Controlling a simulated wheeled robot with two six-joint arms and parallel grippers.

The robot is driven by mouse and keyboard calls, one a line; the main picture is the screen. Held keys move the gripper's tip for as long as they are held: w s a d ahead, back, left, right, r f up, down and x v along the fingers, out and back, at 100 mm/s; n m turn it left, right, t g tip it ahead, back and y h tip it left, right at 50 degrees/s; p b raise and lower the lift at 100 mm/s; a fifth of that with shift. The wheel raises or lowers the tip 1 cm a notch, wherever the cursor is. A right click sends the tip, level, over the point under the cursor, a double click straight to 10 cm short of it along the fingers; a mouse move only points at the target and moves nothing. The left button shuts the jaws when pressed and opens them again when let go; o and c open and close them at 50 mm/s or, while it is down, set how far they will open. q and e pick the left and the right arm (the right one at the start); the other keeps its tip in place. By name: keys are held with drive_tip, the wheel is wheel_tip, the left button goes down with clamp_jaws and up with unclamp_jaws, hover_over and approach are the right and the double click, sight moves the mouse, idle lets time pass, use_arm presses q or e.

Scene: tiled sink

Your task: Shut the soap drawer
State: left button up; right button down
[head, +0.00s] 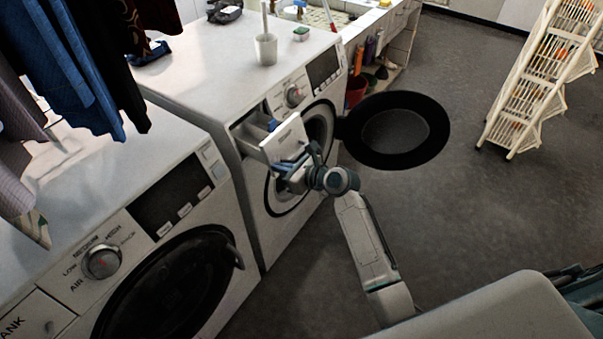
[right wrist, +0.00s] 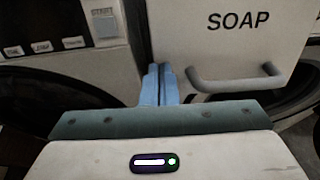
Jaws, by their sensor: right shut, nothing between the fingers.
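The soap drawer (head: 283,141) sticks out, pulled open, from the upper front of the far white washing machine (head: 190,60). Its white front, marked SOAP, fills the upper right of the right wrist view (right wrist: 240,50), with a grey bar handle (right wrist: 225,83) low on it. My right gripper (head: 279,168) is just below the drawer front in the head view. Its blue fingers (right wrist: 159,80) are shut together and empty, at the left lower edge of the drawer front. I cannot tell whether they touch it. My left gripper is out of view.
The washer's round door (head: 432,128) stands open to the right of the drawer. A nearer machine (head: 105,225) with a dark door stands at lower left, with clothes hanging above it. A white cup (head: 265,50) stands on the washer top. The floor to the right is clear up to a white rack (head: 530,85).

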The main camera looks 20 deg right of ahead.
sight(257, 156)
drive_tip(key=w+a, duration=0.2)
drive_tip(key=w, duration=0.1)
drive_tip(key=w+a, duration=0.3)
drive_tip(key=shift+w+a+p, duration=0.1)
drive_tip(key=shift+w+p, duration=0.15)
drive_tip(key=shift+p, duration=0.15)
